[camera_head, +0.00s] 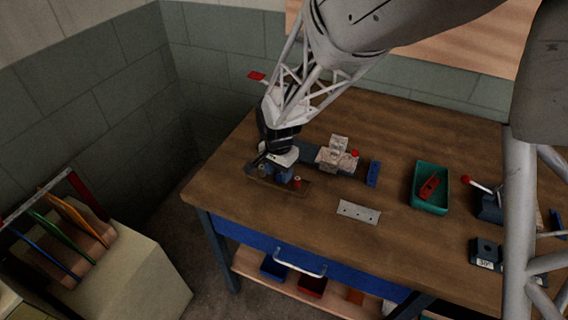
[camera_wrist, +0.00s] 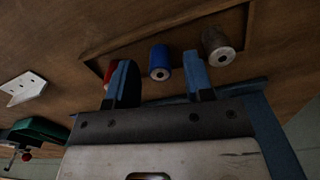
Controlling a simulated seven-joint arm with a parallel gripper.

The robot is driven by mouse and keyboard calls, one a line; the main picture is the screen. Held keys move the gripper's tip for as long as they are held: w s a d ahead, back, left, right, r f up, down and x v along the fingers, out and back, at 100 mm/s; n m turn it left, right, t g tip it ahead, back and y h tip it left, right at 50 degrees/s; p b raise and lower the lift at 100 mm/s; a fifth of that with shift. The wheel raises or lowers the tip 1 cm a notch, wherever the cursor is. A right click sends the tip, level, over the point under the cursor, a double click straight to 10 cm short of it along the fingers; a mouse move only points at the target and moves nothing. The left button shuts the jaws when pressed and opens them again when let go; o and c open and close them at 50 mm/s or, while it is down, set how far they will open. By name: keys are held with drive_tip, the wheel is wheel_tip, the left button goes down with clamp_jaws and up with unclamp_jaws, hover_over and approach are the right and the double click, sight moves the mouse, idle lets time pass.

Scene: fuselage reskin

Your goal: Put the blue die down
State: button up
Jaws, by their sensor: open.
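The blue die (camera_wrist: 160,60) is a short blue cylinder with a hole in its end face. In the wrist view it stands in a shallow wooden tray (camera_wrist: 130,38), between a red die (camera_wrist: 108,72) and a grey-brown die (camera_wrist: 217,46). My gripper (camera_wrist: 157,66) is open, with one blue finger on each side of the blue die and visible gaps between. In the head view my gripper (camera_head: 279,172) is low over the tray (camera_head: 309,190) at the bench's left end. The red die (camera_head: 297,182) shows there; the blue die cannot be told apart from the fingers.
A drilled metal plate (camera_head: 358,212) lies right of the tray. A green bin (camera_head: 430,203) holds a red tool. A dark block (camera_head: 486,252) is at right. Bare wood lies between.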

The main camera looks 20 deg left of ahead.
sight(279, 172)
wheel_tip(279, 172, up, 12)
idle(0.7)
drive_tip(key=shift+r, duration=0.1)
idle(0.6)
drive_tip(key=s+d+r, duration=0.1)
drive_tip(key=d+r, duration=0.2)
drive_tip(key=d, duration=0.5)
drive_tip(key=s+d+r+t, duration=0.1)
drive_tip(key=d+r, duration=0.2)
drive_tip(key=d, duration=0.5)
drive_tip(key=s+d+r, duration=0.1)
drive_tip(key=d+r, duration=0.2)
drive_tip(key=d, duration=0.6)
drive_tip(key=s+d+r+n+t, duration=0.1)
drive_tip(key=s+d+n, duration=0.1)
drive_tip(key=s+d, duration=1.4)
drive_tip(key=d, duration=0.3)
drive_tip(key=shift+d+r+t, duration=0.2)
drive_tip(key=shift+r+t, duration=0.1)
